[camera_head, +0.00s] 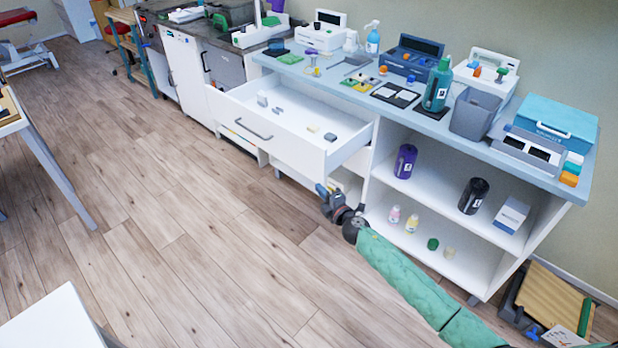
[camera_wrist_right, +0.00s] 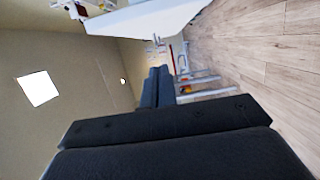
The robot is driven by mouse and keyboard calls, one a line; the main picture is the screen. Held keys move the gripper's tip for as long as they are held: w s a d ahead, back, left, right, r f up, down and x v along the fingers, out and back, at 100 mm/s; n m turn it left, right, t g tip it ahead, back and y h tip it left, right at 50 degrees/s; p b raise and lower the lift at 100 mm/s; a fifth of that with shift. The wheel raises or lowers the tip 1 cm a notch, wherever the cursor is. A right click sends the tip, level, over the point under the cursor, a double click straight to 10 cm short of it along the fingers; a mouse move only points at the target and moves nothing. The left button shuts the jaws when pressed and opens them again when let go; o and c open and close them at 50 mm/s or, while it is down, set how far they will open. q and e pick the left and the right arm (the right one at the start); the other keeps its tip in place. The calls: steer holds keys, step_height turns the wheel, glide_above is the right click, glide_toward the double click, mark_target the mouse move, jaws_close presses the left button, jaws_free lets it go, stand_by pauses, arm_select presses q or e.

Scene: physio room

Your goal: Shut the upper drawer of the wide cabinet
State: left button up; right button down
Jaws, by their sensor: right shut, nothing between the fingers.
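The upper drawer (camera_head: 268,136) of the wide white cabinet (camera_head: 365,178) is pulled far out, with its grey bar handle (camera_head: 253,130) on the front. A few small items lie inside it. My right gripper (camera_head: 322,191) is below the right end of the drawer front, in front of the cabinet. In the right wrist view its dark fingers (camera_wrist_right: 157,86) are together and empty, and a white panel (camera_wrist_right: 150,18), probably the drawer, is at the top. I cannot tell whether the gripper touches the drawer. My left gripper is not in view.
The blue countertop (camera_head: 425,122) carries a green bottle (camera_head: 437,85), a grey bin (camera_head: 474,115) and several devices. Open shelves (camera_head: 435,235) at the right hold bottles and jars. A wooden board (camera_head: 553,300) lies on the floor at the lower right. The floor (camera_head: 170,220) before the drawer is clear.

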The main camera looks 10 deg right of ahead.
mark_target(311, 169)
steer(key=shift+n+y, duration=0.3)
steer(key=shift+y, duration=0.2)
steer(key=x, duration=0.3)
steer(key=d+x, duration=0.1)
steer(key=x, duration=0.3)
steer(key=d+x, duration=0.1)
steer(key=x, duration=0.3)
steer(key=shift+w+f, duration=0.35)
steer(key=shift+w, duration=0.05)
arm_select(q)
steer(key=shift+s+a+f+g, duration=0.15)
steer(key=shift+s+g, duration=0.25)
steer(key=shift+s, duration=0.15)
arm_select(e)
steer(key=shift+w+d, duration=0.25)
steer(key=shift+d, duration=0.15)
